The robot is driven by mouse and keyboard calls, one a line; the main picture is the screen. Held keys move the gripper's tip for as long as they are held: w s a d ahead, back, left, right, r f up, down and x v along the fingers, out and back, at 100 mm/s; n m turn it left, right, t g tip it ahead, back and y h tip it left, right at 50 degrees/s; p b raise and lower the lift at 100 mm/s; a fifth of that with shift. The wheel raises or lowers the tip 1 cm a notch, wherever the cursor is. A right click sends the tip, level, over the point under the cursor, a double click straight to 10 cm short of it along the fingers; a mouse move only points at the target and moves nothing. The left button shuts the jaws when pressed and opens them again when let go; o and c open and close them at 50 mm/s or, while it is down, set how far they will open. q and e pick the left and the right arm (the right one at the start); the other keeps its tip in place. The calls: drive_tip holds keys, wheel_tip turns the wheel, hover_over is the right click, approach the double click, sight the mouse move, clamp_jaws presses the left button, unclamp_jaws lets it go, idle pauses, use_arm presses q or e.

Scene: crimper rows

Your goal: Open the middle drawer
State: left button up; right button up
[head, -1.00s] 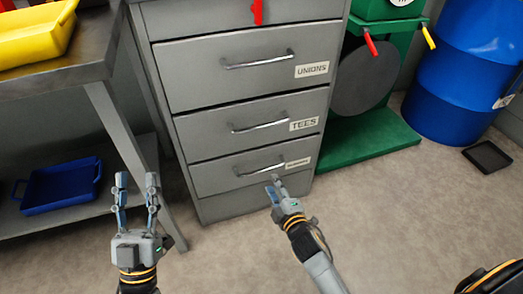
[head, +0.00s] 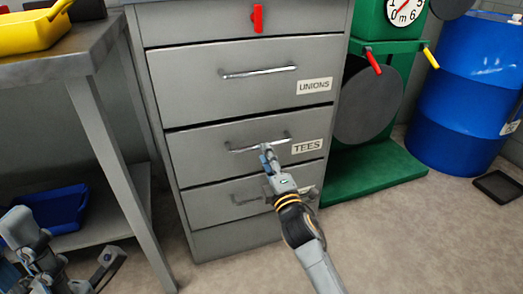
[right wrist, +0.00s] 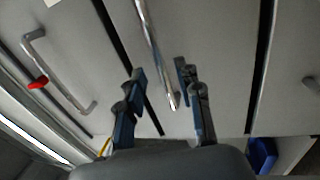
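The grey cabinet has a stack of closed drawers. The middle drawer (head: 205,150), labelled TEES, has a silver bar handle (head: 245,147), which also shows in the right wrist view (right wrist: 150,35). My right gripper (head: 267,154) is at this handle and hides part of it in the head view. In the right wrist view its fingers (right wrist: 160,82) are apart, with the handle's end between them; I cannot tell whether they touch it. My left gripper (head: 65,262) is at the lower left, cut off by the picture's edge and empty as far as it shows.
The UNIONS drawer (head: 205,85) is above and another drawer (head: 215,203) is below, both closed. A grey bench (head: 88,50) stands at left with a blue tray (head: 60,210) on its lower shelf. A green stand (head: 375,175) and blue barrel (head: 455,100) stand at right.

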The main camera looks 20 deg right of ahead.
drive_tip(key=shift+w+a+r+b, duration=0.1)
drive_tip(key=shift+w+r+b, duration=0.15)
drive_tip(key=shift+w, duration=0.9)
drive_tip(key=shift+w+r+b, duration=0.15)
drive_tip(key=shift+w+b, duration=0.1)
drive_tip(key=shift+w, duration=0.85)
clamp_jaws()
